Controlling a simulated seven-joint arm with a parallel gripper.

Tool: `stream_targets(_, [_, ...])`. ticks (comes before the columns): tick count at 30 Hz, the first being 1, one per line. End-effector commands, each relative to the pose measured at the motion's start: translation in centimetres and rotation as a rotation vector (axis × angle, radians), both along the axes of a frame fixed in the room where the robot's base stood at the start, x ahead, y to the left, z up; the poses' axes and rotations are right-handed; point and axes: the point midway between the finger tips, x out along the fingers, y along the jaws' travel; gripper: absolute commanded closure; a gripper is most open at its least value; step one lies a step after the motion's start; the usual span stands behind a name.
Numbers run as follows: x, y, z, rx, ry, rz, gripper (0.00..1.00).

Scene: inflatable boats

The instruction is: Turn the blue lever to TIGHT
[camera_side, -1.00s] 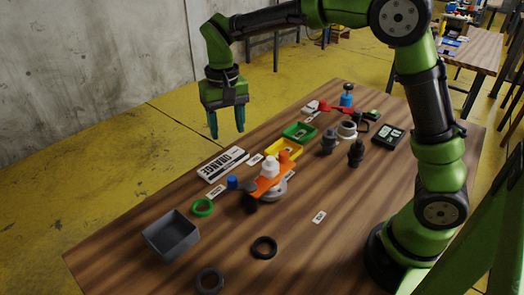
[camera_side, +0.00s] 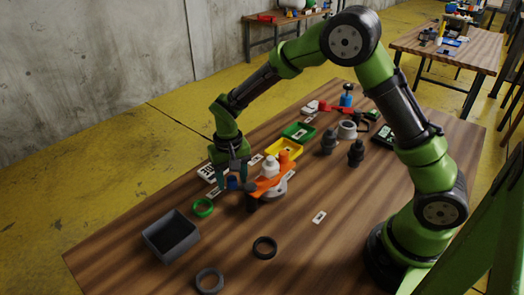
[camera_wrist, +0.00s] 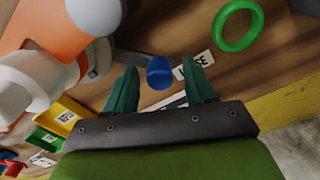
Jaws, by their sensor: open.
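The blue lever end (camera_side: 232,183) shows as a short blue cylinder beside the orange fixture (camera_side: 270,179). In the wrist view the blue piece (camera_wrist: 160,72) lies next to a white label (camera_wrist: 197,65), partly hidden, ending in what looks like "SE". My gripper (camera_side: 233,187) is open and low, with one finger on each side of the blue piece in the side view. In the wrist view my gripper (camera_wrist: 161,77) has the blue piece centred between its green fingertips. I cannot tell whether either finger touches it. No readable TIGHT label shows.
A green ring (camera_side: 202,207) and a grey open box (camera_side: 170,238) stand to the front left. White and dark parts sit close on the right of my gripper. Yellow (camera_side: 284,150) and green (camera_side: 298,132) trays lie behind.

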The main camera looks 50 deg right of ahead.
Motion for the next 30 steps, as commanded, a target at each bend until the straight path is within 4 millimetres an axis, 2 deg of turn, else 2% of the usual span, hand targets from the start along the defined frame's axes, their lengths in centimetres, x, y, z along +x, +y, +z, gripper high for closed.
stream_targets(8, [-0.01,-0.01,-0.16,0.0,0.001,-0.001,0.45])
stream_targets(19, [0.0,0.01,-0.11,0.0,0.0,0.0,1.0])
stream_targets(30, [0.07,-0.04,-0.08,0.001,0.0,-0.007,1.0])
